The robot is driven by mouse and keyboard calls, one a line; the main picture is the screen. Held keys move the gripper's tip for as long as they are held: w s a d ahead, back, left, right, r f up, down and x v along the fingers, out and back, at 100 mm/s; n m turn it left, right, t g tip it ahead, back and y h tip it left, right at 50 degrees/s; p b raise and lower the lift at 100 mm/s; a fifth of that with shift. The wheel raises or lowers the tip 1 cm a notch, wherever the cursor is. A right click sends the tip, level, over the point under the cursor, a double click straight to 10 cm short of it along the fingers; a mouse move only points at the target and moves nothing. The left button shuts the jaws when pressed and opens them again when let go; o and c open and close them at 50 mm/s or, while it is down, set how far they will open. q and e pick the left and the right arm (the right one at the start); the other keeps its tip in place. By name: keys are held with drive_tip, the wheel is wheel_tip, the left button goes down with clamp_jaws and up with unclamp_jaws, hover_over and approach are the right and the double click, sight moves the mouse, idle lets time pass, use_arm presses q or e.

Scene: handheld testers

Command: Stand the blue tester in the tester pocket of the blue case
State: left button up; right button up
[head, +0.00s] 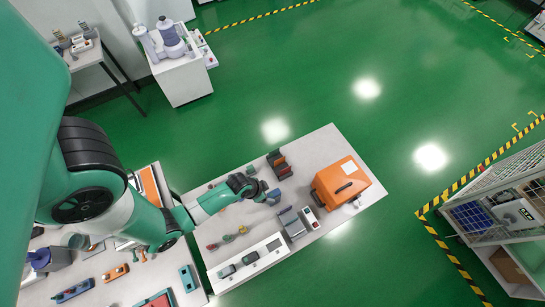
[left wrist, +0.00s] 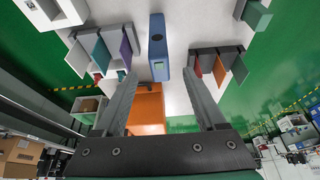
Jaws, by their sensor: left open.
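The jaws are open, with space visible on both sides of the tester. In the head view my left gripper (head: 262,190) is low over the table, and a small blue part of the tester (head: 273,196) shows at its tip. A grey-blue open holder (head: 291,222) stands beside it; I cannot tell whether it is the blue case. My right gripper is not in view.
A dark rack with reddish-brown panels (head: 280,165) stands behind the gripper. An orange box (head: 341,184) stands to the right. A white tray (head: 247,264) with dark devices lies at the front. The table's back right corner is bare.

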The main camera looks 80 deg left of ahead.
sight(271, 193)
use_arm(q)
drive_tip(key=shift+s+a, duration=0.15)
drive_tip(key=shift+a, duration=0.05)
drive_tip(key=shift+f, duration=0.15)
drive_tip(key=b+x, duration=0.5)
drive_tip(key=x, duration=0.1)
drive_tip(key=shift+b, duration=0.3)
drive_tip(key=shift+w+f, duration=0.15)
drive_tip(key=shift+w, duration=0.1)
drive_tip(key=b+x, duration=0.3)
drive_tip(key=x, duration=0.1)
drive_tip(key=shift+d+f+b, duration=0.1)
drive_tip(key=shift+d+b, duration=0.1)
drive_tip(key=shift+b, duration=0.15)
drive_tip(key=shift+w+f, duration=0.3)
drive_tip(key=shift+f, duration=0.05)
